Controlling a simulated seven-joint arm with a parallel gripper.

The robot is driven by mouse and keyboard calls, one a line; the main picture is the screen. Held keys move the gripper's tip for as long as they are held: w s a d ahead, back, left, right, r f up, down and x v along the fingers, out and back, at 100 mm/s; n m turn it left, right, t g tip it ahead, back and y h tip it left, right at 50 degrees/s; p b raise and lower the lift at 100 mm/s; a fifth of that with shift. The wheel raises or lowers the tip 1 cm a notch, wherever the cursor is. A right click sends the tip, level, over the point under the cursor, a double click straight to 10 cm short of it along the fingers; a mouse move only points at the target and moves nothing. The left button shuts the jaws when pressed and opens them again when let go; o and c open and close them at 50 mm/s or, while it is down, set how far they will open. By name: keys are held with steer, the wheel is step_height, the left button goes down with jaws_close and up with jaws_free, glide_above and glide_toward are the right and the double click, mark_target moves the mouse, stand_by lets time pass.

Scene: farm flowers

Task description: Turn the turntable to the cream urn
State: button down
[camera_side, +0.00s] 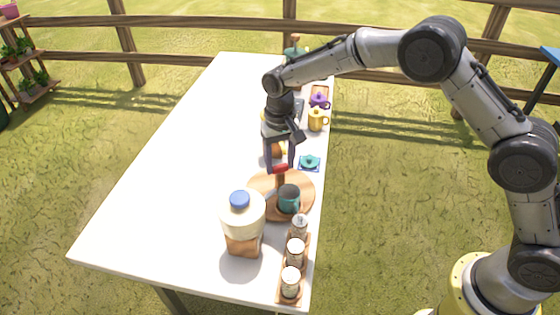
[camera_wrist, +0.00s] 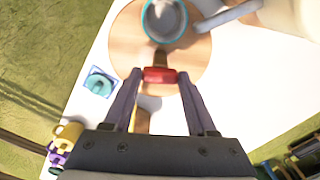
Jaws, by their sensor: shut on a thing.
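The turntable (camera_side: 302,183) is a round wooden disc on the white table. An upright wooden peg with a red top (camera_wrist: 160,75) stands near its edge. My gripper (camera_side: 280,169) is shut on the red top, with one finger at each side in the wrist view. A teal mug (camera_side: 288,198) stands on the disc; from above, its open rim (camera_wrist: 164,20) shows beyond the peg. The cream urn (camera_side: 236,214) has a blue lid and a wooden base and stands beside the disc, at lower left in the side view. Its grey spout (camera_wrist: 230,17) reaches over the disc towards the mug.
A wooden tray with several white-lidded jars (camera_side: 295,249) stands near the table's front right. A teal lidded item on a blue square (camera_side: 310,162), a yellow mug (camera_side: 316,120) and a purple pot (camera_side: 319,101) line the right edge. The table's left side (camera_side: 165,180) is clear.

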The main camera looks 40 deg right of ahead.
steer(key=shift+w+r+m, duration=0.1)
steer(key=shift+r+m, duration=0.05)
steer(key=shift+m, duration=3.15)
steer(key=shift+c, duration=1)
jaws_free()
step_height(320, 180, up, 14)
